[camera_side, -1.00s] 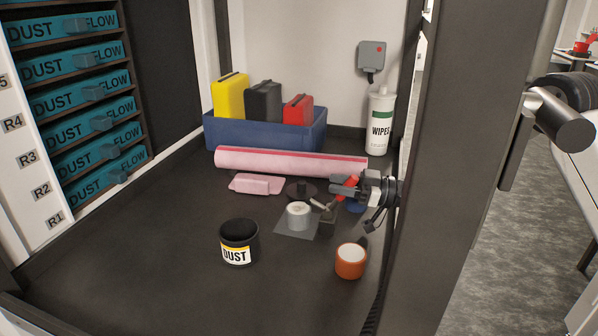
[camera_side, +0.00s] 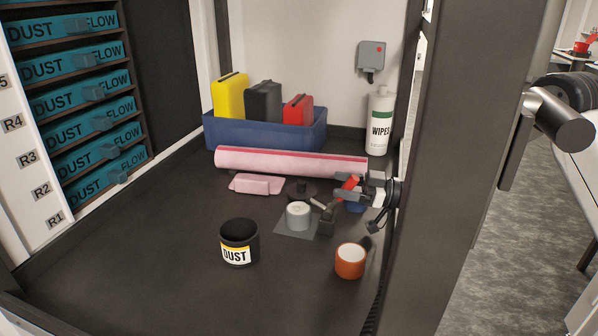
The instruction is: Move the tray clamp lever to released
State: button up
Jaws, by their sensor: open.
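The clamp has a grey base plate (camera_side: 296,235) with a pale round metal piece (camera_side: 298,214) on it and a dark block (camera_side: 326,228) at its right. A lever with a red grip (camera_side: 349,184) slants up to the right from the block. My gripper (camera_side: 347,192) is open at the red grip, reaching in from the right. Its fingers overlap the grip in this view. I cannot tell whether they touch it or stand on both sides of it. Part of the lever is hidden behind the fingers.
A black DUST jar (camera_side: 238,245) and an orange cup (camera_side: 350,261) stand in front. A pink roll (camera_side: 290,162) and pink cloth (camera_side: 256,184) lie behind, before a blue bin (camera_side: 225,137). A wipes bottle (camera_side: 379,125) stands back right. The front left bench is clear.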

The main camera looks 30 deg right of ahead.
jog(key=shift+s+d, duration=0.25)
jog(key=shift+d, duration=0.2)
jog(key=shift+s+d+f, duration=0.1)
jog(key=shift+s+d, duration=0.2)
jog(key=shift+d, duration=0.1)
notch_tip(320, 180, up, 5)
jog(key=shift+r, duration=1)
jog(key=shift+c, duration=0.2)
